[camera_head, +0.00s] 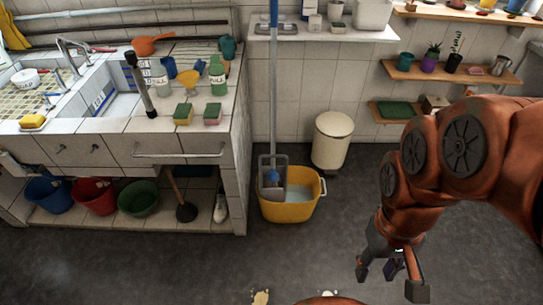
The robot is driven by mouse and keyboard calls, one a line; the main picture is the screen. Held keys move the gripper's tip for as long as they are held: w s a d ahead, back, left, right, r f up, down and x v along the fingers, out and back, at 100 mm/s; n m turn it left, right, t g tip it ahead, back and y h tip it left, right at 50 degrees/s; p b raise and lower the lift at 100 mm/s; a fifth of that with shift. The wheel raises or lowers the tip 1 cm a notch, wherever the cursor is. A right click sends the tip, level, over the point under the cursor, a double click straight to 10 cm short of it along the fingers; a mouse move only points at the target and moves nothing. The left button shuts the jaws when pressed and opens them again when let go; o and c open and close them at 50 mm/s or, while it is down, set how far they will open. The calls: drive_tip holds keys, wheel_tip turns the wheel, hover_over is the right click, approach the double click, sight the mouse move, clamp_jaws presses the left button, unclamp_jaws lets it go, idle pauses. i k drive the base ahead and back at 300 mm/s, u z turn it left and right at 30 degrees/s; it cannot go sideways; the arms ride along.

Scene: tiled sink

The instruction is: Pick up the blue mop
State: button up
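The blue mop stands upright, its long light-blue handle (273,90) rising from a yellow bucket (290,209) out of the top of the view. Its lower end is in the grey wringer (299,183) of the bucket, and the mop head is largely hidden there. My gripper (391,285) hangs at the lower right, pointing down, with its fingers apart and nothing seen between them. It is to the right of the bucket and nearer to me, clear of the mop.
A cream bin (332,141) stands right behind the bucket. The tiled sink counter (165,125) is to the left, with several basins below and a plunger (186,208). Shelves (440,72) line the right wall. The dark floor (190,268) in front is mostly clear.

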sight(273, 181)
drive_tip(key=k, duration=0.4)
drive_tip(key=u, duration=0.85)
drive_tip(key=i, duration=1.3)
drive_tip(key=z, duration=0.1)
